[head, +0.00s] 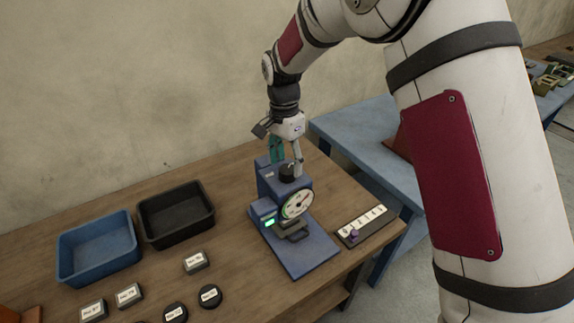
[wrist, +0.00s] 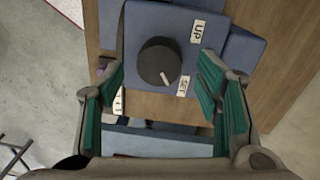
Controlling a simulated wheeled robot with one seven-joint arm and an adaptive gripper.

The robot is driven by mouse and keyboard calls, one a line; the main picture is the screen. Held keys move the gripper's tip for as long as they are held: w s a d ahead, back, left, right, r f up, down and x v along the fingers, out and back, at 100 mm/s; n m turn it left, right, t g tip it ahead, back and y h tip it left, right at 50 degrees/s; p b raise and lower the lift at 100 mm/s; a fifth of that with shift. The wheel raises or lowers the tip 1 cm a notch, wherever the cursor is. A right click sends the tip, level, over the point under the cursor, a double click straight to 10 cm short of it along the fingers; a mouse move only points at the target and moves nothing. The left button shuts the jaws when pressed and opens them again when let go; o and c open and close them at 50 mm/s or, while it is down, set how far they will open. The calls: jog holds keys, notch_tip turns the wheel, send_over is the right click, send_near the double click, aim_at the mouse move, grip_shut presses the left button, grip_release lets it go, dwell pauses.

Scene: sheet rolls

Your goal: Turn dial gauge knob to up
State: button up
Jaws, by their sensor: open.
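The blue dial gauge (head: 315,255) stands on the wooden table, with a round white dial face (head: 298,204) and a lit green display (head: 268,223). Its round black knob (head: 288,173) is on top. In the wrist view the knob (wrist: 155,60) has a white pointer mark (wrist: 165,79) pointing down and slightly right, nearer the SET label (wrist: 183,86) than the UP label (wrist: 197,31) at upper right. My gripper (head: 287,163) is above the knob, pointing down. Its teal-padded fingers (wrist: 160,72) are open on either side of the knob, apart from it.
A blue bin (head: 97,248) and a black bin (head: 176,213) stand to the left. Several labelled blocks and dark discs (head: 210,297) lie in front. A labelled strip with a purple piece (head: 364,226) lies right of the gauge. A blue table (head: 360,135) stands behind.

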jog(key=shift+f, duration=0.95)
jog(key=c, duration=1.2)
jog(key=shift+o, duration=0.2)
